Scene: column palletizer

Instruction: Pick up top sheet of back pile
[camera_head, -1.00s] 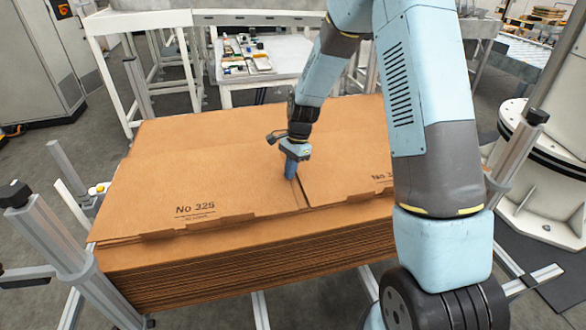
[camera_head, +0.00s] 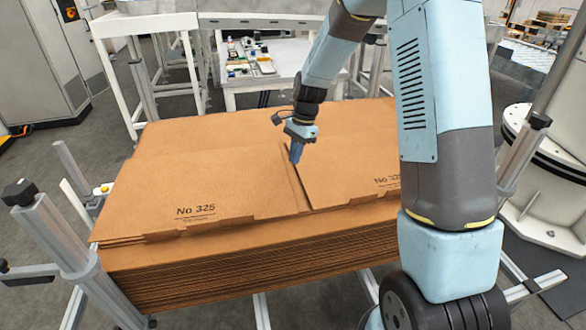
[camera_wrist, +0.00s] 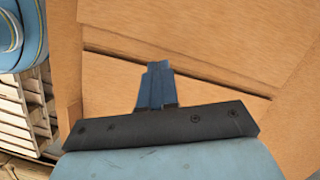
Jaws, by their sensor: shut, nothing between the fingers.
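Two piles of flat brown cardboard sheets lie side by side, the left one (camera_head: 190,180) and the right one (camera_head: 355,155), both printed "No 325". I cannot tell for sure which one is the back pile. A narrow slanting gap runs between their top sheets. My gripper (camera_head: 295,155) points down at this gap, near the left edge of the right top sheet. Its blue fingers are shut with nothing between them. In the wrist view the shut fingers (camera_wrist: 156,85) are over cardboard (camera_wrist: 215,100) just beside the dark gap. I cannot tell whether the tips touch it.
Metal posts stand around the piles, one (camera_head: 60,235) at the front left. A white table (camera_head: 285,75) with small items stands behind. A white round machine base (camera_head: 545,170) is at the right. Grey floor shows at the left.

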